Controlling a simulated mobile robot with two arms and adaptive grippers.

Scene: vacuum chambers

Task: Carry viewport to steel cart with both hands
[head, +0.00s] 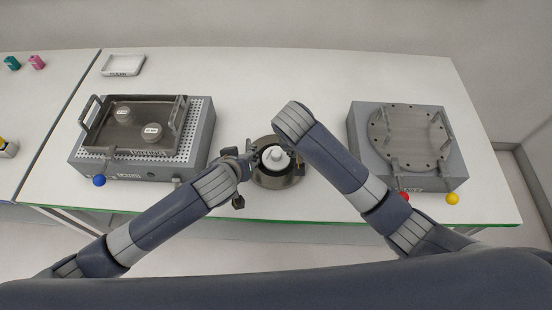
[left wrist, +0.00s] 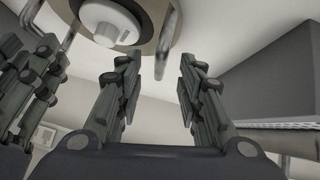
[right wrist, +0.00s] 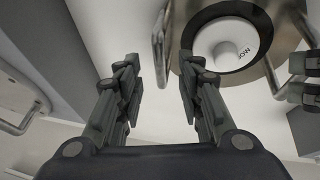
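The viewport looks to be the round steel-rimmed piece (head: 275,183) with a white knobbed disc in the middle of the bench. Its rim (left wrist: 128,38) and upright bar handles also show in the left wrist view. The right wrist view shows its brown-grey face (right wrist: 262,68) and lettered white disc. My left gripper (head: 246,172) is at its left side, open, with a handle just beyond the fingertips. My right gripper (right wrist: 160,85) is at its right side, open, with a handle near its fingertips; my arm mostly hides it in the head view. No steel cart is identifiable.
A grey unit (head: 195,150) on the left bears a handled metal tray with two round pieces. A grey unit (head: 455,172) on the right bears a bolted round plate with handles. A small white tray (head: 123,72) stands at the back. The back middle of the bench is clear.

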